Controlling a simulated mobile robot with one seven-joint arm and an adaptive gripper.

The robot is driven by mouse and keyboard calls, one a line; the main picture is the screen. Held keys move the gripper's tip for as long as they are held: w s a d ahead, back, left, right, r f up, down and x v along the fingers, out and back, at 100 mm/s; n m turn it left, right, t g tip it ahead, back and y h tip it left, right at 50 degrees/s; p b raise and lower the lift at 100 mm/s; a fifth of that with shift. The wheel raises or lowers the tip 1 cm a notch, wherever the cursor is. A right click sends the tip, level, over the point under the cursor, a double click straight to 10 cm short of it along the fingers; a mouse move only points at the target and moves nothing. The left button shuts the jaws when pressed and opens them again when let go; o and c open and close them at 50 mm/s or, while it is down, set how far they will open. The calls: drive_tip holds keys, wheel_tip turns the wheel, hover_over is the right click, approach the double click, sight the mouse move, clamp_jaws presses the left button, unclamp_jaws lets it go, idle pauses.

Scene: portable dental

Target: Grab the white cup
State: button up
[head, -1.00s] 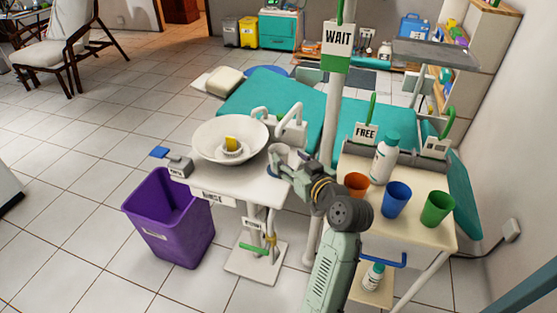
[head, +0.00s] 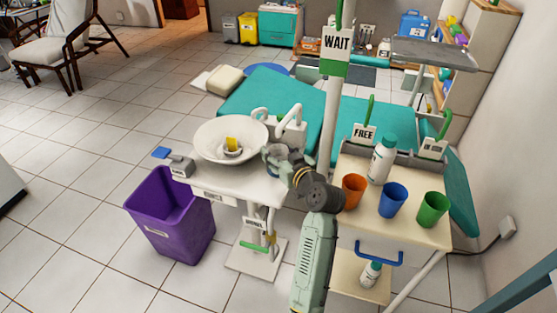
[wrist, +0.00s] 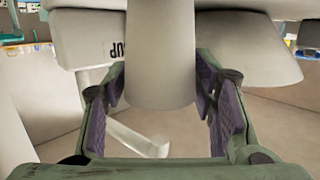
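The white cup (wrist: 160,55) fills the middle of the wrist view, between the two fingers of my gripper (wrist: 162,95). One purple-padded finger is on each side of it. The pads sit very close to the cup's sides, with what look like thin gaps, so the gripper appears open around the cup. In the head view my gripper (head: 277,160) is at the right side of the white rinse stand (head: 222,182), beside the bowl. The cup is largely hidden by the gripper there.
A white bowl (head: 208,140) with a yellow item stands left of my gripper. A white post (head: 330,125) is close on the right. Orange (head: 353,190), blue (head: 393,200) and green (head: 432,209) cups stand on the cart. A purple bin (head: 165,225) is below left.

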drive_tip(key=c, duration=0.4)
drive_tip(key=shift+r, duration=0.1)
drive_tip(key=shift+r, duration=0.25)
drive_tip(key=r, duration=0.1)
drive_tip(key=r+b, duration=0.1)
drive_tip(key=shift+s+a+r+b, duration=0.1)
drive_tip(key=shift+s+r+b, duration=0.2)
drive_tip(key=shift+r, duration=0.05)
drive_tip(key=s+a+p, duration=0.1)
drive_tip(key=s, duration=0.4)
drive_tip(key=s+a+r, duration=0.1)
drive_tip(key=s, duration=0.4)
drive_tip(key=s+a+p, duration=0.1)
drive_tip(key=s, duration=0.4)
drive_tip(key=shift+a+r+p, duration=0.3)
drive_tip(key=shift+r, duration=0.05)
